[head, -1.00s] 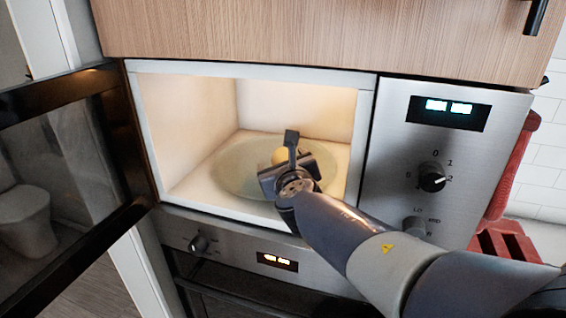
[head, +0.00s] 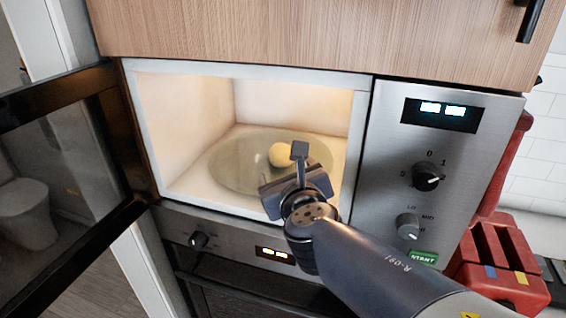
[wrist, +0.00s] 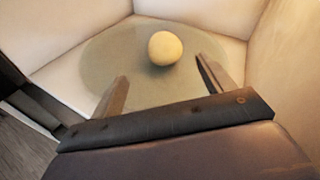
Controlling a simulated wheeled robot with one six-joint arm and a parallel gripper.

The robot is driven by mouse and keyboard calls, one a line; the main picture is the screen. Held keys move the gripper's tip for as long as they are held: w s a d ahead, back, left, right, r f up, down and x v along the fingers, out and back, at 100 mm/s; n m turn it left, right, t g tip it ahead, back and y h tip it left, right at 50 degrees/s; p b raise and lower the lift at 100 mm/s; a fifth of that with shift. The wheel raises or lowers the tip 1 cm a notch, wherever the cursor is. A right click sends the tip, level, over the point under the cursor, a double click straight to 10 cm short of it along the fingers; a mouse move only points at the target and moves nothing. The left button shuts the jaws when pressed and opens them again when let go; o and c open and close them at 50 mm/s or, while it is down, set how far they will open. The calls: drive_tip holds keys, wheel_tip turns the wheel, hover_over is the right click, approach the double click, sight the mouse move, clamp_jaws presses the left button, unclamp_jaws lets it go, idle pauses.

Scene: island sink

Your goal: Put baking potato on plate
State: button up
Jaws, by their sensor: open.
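The baking potato (head: 283,155) is a pale yellow, rounded lump on the round glass plate (head: 232,172) inside the lit, open microwave. In the wrist view the potato (wrist: 165,48) rests on the plate (wrist: 100,66), beyond my fingertips and roughly between their lines. My gripper (head: 284,172) is at the front of the microwave opening, in front of the potato and apart from it. In the wrist view my gripper (wrist: 160,70) is open, with its two fingers spread wide and nothing between them.
The microwave door (head: 70,150) stands open at the left. The control panel (head: 425,180) with knobs is at the right of the opening. A wooden cabinet front (head: 310,35) is above. A red object with slots (head: 497,265) stands at the lower right.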

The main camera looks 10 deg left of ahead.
drive_tip(key=shift+v, duration=1.5)
drive_tip(key=shift+c, duration=0.3)
